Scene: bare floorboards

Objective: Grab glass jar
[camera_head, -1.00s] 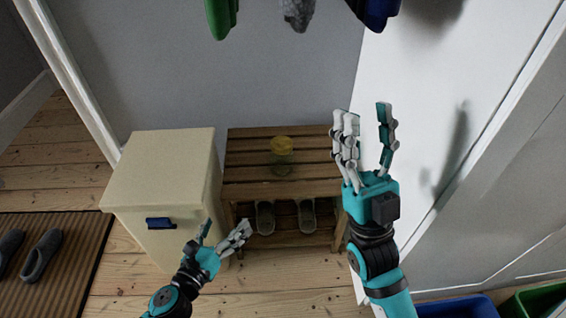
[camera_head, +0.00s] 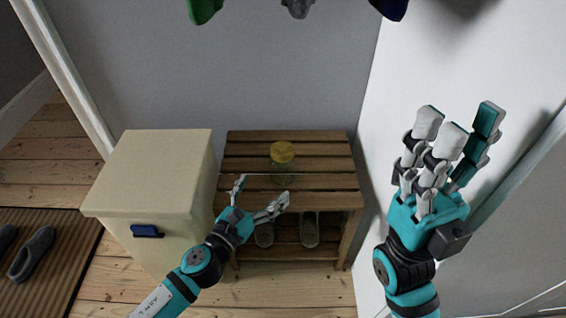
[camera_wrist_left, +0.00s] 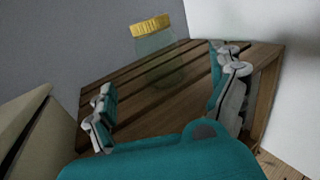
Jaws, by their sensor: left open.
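The glass jar (camera_head: 282,168) is clear with a yellow lid and stands upright on the slatted wooden rack (camera_head: 330,163). In the left wrist view the jar (camera_wrist_left: 158,58) stands beyond my fingers, between them in the picture. My left gripper (camera_head: 259,190) is open and empty at the rack's front edge, apart from the jar and nearer to me. It also shows in the left wrist view (camera_wrist_left: 166,98), fingers spread. My right gripper (camera_head: 455,140) is raised at the right, by the white wall, with fingers spread and nothing in it.
A cream cabinet (camera_head: 150,180) with a blue handle stands close on the rack's left. Shoes (camera_head: 309,230) sit on the rack's lower shelf. A brown mat (camera_head: 45,270) with slippers lies at the left. Hanging items (camera_head: 298,8) are at the top.

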